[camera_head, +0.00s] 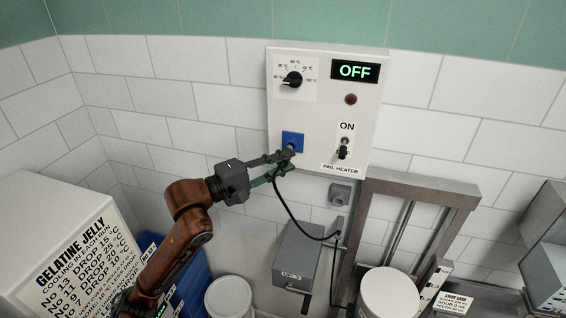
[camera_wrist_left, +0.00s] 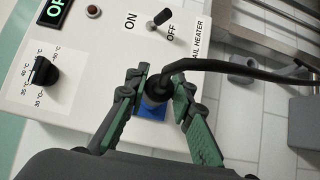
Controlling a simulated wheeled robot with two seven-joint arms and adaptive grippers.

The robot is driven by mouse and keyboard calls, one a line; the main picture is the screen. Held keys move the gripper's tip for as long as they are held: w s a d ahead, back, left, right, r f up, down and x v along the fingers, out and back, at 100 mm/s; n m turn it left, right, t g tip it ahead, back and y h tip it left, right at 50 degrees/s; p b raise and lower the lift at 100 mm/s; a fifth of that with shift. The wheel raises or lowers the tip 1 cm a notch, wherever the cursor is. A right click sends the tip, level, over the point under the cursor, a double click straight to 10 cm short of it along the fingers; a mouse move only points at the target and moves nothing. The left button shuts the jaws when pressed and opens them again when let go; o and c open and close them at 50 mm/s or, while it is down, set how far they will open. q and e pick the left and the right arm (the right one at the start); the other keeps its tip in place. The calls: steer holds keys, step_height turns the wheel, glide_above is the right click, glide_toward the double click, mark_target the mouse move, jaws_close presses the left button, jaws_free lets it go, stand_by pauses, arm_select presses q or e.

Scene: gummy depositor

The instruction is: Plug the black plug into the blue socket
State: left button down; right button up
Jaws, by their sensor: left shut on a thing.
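The blue socket (camera_head: 292,139) is on the lower left of the white control panel (camera_head: 318,95). It also shows in the left wrist view (camera_wrist_left: 152,111), partly covered by the plug and fingers. My left gripper (camera_head: 288,158) is at the socket, its green-padded fingers shut on the black plug (camera_wrist_left: 158,88). The plug is in front of the blue socket, with its black cord (camera_wrist_left: 225,67) leading away to the right. I cannot tell whether the plug is fully seated. My right gripper is not in view.
The panel has an OFF display (camera_head: 355,70), a dial (camera_head: 292,79) and a toggle switch (camera_head: 343,150). The cord (camera_head: 290,212) hangs below towards a grey box (camera_head: 298,255). A metal frame (camera_head: 425,187) stands at right, a white cabinet (camera_head: 50,235) at left.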

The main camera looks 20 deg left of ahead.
arm_select(q)
steer(key=shift+w+p, duration=0.8)
steer(key=shift+w, duration=0.35)
steer(key=c, duration=1.6)
jaws_free()
steer(key=shift+s+a, duration=0.1)
steer(key=v, duration=1.1)
steer(key=shift+s+a, duration=0.25)
